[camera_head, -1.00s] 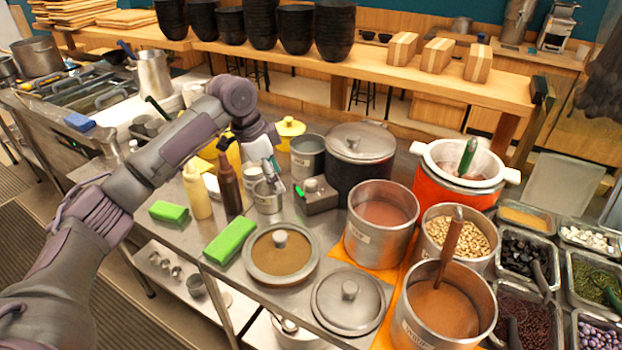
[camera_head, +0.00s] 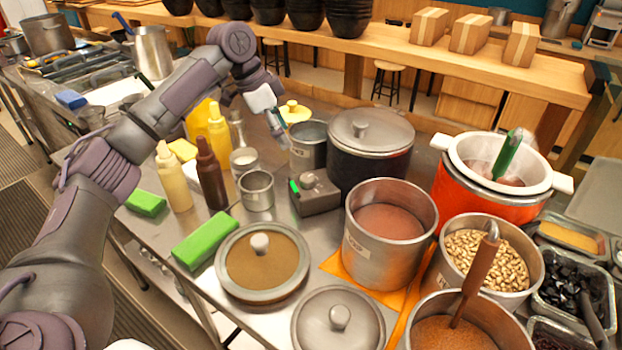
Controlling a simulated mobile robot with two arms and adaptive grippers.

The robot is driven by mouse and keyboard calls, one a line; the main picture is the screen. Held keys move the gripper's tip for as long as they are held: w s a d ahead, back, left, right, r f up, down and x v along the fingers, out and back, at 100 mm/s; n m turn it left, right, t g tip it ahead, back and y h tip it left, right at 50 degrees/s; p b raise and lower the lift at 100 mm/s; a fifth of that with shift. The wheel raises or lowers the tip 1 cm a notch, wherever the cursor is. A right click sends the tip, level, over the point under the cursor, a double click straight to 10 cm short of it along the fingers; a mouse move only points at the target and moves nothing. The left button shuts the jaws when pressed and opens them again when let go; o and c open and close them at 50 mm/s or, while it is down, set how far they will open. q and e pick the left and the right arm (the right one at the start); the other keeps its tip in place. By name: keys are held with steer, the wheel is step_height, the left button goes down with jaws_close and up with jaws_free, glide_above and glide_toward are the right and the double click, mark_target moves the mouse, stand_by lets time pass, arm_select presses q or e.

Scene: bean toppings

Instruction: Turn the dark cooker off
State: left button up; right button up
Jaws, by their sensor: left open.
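The dark cooker (camera_head: 368,168) is a black pot with a grey lid (camera_head: 371,131) on the steel counter. In front of it sits a small grey control box (camera_head: 316,198) with a round knob (camera_head: 309,180) on top and a bright green mark on its left side. My left gripper (camera_head: 279,127) is open and empty. It appears above and behind the control box, left of the cooker, in front of the metal pot and yellow-lidded container in the picture. It does not touch the knob. My right gripper is out of view.
A metal pot (camera_head: 308,150) stands left of the cooker, and a small steel cup (camera_head: 256,190) left of the box. Sauce bottles (camera_head: 211,175) stand further left. A tall pot (camera_head: 382,265) is in front, an orange cooker (camera_head: 470,205) to the right.

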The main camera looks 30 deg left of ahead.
mark_target(307, 177)
arm_select(q)
steer(key=p+x, duration=0.1)
steer(key=x, duration=1.3)
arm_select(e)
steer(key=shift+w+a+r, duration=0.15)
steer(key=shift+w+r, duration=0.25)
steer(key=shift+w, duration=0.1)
arm_select(q)
steer(key=shift+r, duration=0.1)
steer(key=shift+a, duration=0.1)
steer(key=c, duration=1.1)
steer(key=shift+s+r+n+p, duration=0.1)
steer(key=shift+r+n+p, duration=0.15)
steer(key=shift+p, duration=0.55)
steer(key=shift+c, duration=0.2)
steer(key=n+y+p, duration=0.1)
steer(key=n+p, duration=0.2)
steer(key=p, duration=0.2)
steer(key=n+t+y+p, duration=0.1)
steer(key=n+p, duration=0.2)
steer(key=p, duration=0.3)
steer(key=shift+d+n+t, duration=0.2)
steer(key=shift+n+t, duration=0.1)
steer(key=shift+n, duration=0.05)
steer(key=shift+f+n+y+p, duration=0.15)
steer(key=shift+n+y+p, duration=0.35)
steer(key=shift+n+p, duration=0.55)
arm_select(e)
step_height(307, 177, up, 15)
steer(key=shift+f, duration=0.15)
